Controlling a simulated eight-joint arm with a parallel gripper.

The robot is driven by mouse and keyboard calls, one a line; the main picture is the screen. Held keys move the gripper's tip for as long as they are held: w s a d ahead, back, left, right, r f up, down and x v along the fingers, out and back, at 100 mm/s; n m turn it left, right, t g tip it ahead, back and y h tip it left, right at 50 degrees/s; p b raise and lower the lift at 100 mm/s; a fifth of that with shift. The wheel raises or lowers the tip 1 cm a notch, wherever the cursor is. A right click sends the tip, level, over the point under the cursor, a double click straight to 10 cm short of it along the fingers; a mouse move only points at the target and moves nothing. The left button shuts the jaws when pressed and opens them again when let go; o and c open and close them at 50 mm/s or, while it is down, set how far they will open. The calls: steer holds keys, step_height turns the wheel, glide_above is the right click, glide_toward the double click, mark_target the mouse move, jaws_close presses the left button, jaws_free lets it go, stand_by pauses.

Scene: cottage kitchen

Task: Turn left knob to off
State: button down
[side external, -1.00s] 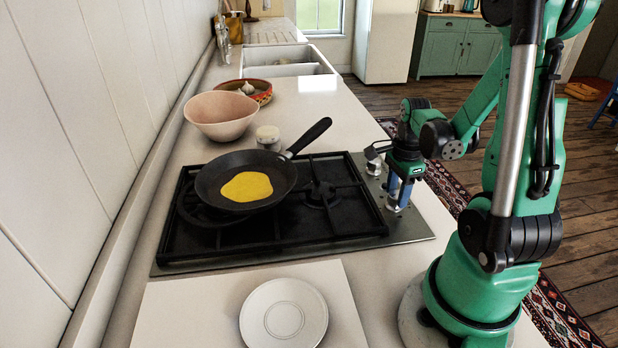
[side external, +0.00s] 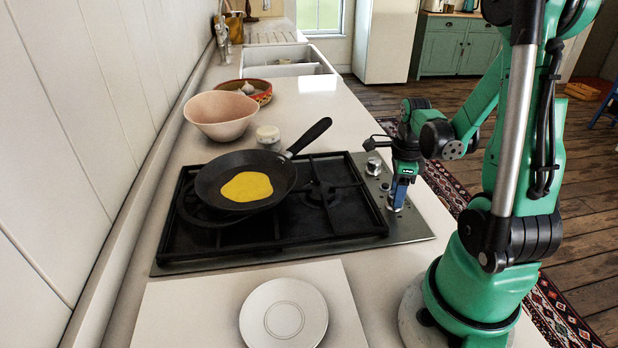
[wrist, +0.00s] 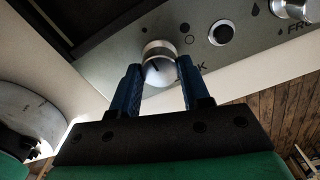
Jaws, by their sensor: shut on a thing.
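The left knob is a round silver knob on the steel control strip; in the wrist view the knob (wrist: 158,50) sits between my fingertips, with a dark pointer line on its face. In the side view the knob (side external: 397,206) is mostly hidden by my fingers. My gripper (side external: 399,196) points down over it, its blue fingers lined up one behind the other. In the wrist view my gripper (wrist: 158,73) is shut on the knob, one finger on each side. Small printed marks lie beside the knob; the exact setting is unclear.
A second knob (side external: 374,166) stands farther along the strip, near a dark button (wrist: 221,33). A black pan (side external: 215,178) with yellow food sits on the hob (side external: 280,236). A white plate (side external: 284,322) lies in front. A pink bowl (side external: 220,128) stands behind.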

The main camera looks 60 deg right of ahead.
steer(key=shift+c, duration=2.1)
jaws_free()
steer(key=shift+r, duration=2.8)
steer(key=w+a+n, duration=0.1)
steer(key=n, duration=0.1)
steer(key=w+a+r+n, duration=0.1)
steer(key=n, duration=0.1)
steer(key=w+a+n+t, duration=0.1)
steer(key=n, duration=0.1)
steer(key=shift+w+a+r+h, duration=0.1)
steer(key=shift+w+r+h, duration=0.05)
steer(key=shift+h, duration=0.25)
steer(key=w+a+r+n+t, duration=0.2)
steer(key=a+n, duration=0.6)
steer(key=n, duration=0.4)
steer(key=w+a+r+n+t, duration=0.2)
steer(key=w+a+n+t, duration=0.2)
steer(key=a+n, duration=0.4)
steer(key=n, duration=0.4)
steer(key=shift+r+y, duration=0.35)
steer(key=shift+y, duration=0.05)
